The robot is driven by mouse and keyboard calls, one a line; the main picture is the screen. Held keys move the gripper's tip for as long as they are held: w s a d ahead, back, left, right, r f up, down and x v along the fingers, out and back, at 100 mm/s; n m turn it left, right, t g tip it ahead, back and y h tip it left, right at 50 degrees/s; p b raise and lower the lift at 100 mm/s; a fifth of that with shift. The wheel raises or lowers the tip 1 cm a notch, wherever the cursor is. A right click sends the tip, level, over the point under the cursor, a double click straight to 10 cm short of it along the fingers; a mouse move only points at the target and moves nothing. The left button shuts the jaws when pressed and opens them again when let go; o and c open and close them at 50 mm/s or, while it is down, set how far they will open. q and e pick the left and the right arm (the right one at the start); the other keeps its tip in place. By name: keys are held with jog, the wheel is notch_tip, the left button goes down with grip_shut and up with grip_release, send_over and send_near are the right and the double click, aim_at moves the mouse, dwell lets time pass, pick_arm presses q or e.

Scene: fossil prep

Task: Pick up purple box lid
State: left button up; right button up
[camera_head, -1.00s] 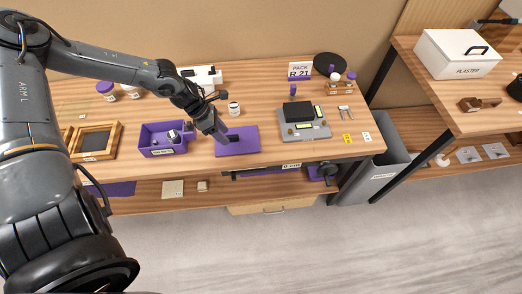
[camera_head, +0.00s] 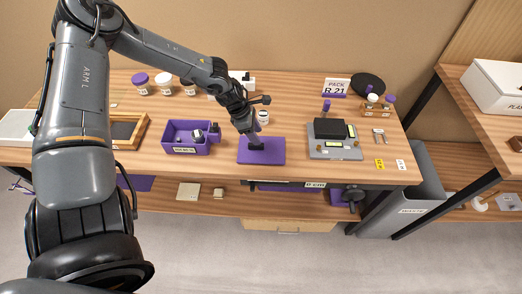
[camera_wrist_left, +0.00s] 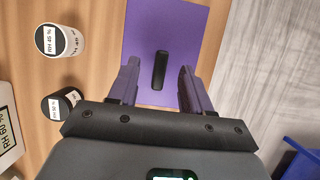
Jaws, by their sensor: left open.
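The purple box lid (camera_head: 262,155) is a flat purple panel lying on the wooden table, just right of the open purple box (camera_head: 186,140). In the left wrist view the lid (camera_wrist_left: 150,32) shows a black bar handle (camera_wrist_left: 160,70) on its middle. My left gripper (camera_head: 254,142) is over the lid and covers most of the handle in the head view. In the left wrist view its two fingers (camera_wrist_left: 157,88) are apart, one on each side of the handle, with nothing held. Whether they touch the lid is unclear. My right gripper is out of view.
A white cup (camera_head: 263,117) stands just behind the lid. A wooden frame (camera_head: 126,130) lies left of the box.

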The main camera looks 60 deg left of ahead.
aim_at(261, 147)
pick_arm(q)
jog(key=shift+s+b+x, duration=0.2)
jog(key=shift+x, duration=0.85)
jog(key=shift+s+b+x, duration=0.2)
jog(key=shift+x, duration=0.8)
jog(key=shift+w+d+f, duration=0.1)
jog(key=shift+w+f, duration=0.15)
jog(key=shift+f, duration=0.4)
grip_shut()
